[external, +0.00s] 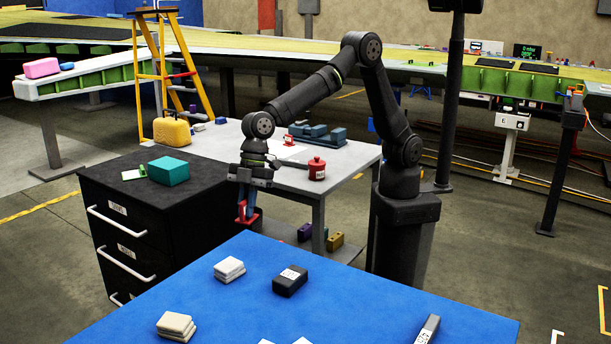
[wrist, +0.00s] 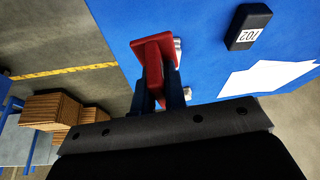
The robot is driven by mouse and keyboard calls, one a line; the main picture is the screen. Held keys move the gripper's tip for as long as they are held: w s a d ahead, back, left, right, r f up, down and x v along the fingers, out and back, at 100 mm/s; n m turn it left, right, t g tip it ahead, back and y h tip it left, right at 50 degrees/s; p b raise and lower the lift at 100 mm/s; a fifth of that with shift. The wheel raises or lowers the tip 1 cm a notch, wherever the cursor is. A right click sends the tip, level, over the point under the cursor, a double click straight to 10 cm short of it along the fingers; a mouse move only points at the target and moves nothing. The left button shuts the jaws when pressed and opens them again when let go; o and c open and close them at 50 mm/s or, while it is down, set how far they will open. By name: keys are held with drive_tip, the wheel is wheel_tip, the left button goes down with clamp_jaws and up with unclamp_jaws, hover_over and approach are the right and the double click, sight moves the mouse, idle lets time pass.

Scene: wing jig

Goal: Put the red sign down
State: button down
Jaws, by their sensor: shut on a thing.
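The red sign (wrist: 152,58) is held in my gripper (wrist: 162,98), which is shut on it in the wrist view. In the external view the red sign (external: 247,220) hangs below my gripper (external: 245,204), by the far left edge of the blue table (external: 350,290). In the wrist view the sign overlaps the edge of the blue surface (wrist: 205,65). Whether it touches the table cannot be told. The fingers hide part of the sign.
On the blue table are a black block (external: 290,281), stacked pale blocks (external: 229,269), more pale blocks (external: 176,326) and a dark bar (external: 428,329). Its middle is largely clear. A black drawer cabinet (external: 140,230) and grey workbench (external: 345,165) stand behind.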

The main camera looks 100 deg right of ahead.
drive_tip(key=s+a+n, duration=0.2)
drive_tip(key=s+a, duration=0.8)
drive_tip(key=a, duration=0.4)
approach(320, 310)
drive_tip(key=shift+w+a+f+n+g+y, duration=0.1)
drive_tip(key=shift+w+a+n+g+y, duration=0.1)
drive_tip(key=shift+w, duration=0.25)
drive_tip(key=shift+w+a+f+n+g+y, duration=0.1)
drive_tip(key=shift+w+a+g, duration=0.1)
drive_tip(key=shift+w, duration=0.2)
drive_tip(key=shift+s+a+f, duration=0.15)
drive_tip(key=shift+a+f, duration=0.2)
drive_tip(key=shift+f, duration=1.9)
drive_tip(key=shift+f, duration=0.15)
drive_tip(key=c, duration=1.5)
unclamp_jaws()
